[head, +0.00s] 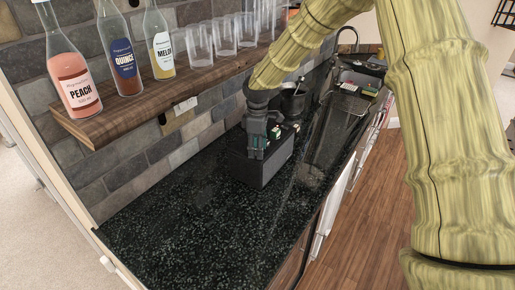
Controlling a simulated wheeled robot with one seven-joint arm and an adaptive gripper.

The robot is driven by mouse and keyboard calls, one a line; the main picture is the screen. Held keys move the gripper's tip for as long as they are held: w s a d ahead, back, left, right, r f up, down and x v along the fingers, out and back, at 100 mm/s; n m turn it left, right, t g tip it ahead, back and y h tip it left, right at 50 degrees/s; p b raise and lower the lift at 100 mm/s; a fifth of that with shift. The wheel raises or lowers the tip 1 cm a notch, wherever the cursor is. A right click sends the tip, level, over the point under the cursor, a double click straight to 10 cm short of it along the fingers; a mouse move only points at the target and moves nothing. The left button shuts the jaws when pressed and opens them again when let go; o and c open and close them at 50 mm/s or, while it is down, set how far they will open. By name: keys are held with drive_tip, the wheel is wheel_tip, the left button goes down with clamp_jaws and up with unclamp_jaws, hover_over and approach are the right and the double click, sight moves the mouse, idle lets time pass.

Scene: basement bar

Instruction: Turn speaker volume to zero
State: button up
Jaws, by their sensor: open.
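A black box-shaped device (266,170), which looks like the speaker, stands on the dark speckled counter near the wall. My gripper (257,151) points down at the device's upper left part, in front of it or over its top. The gripper is open and I see nothing held in it. I cannot tell whether its fingers touch the device. No volume knob can be made out; the gripper covers part of the device.
A wooden shelf (125,112) above the counter (180,225) holds peach (72,75), quince (124,65) and melon (161,50) bottles and several glasses (199,47). A dark container (294,103) stands behind the device. The near counter is clear.

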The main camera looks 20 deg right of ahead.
wheel_tip(320, 180, up, 12)
idle(0.5)
drive_tip(key=shift+f, duration=0.15)
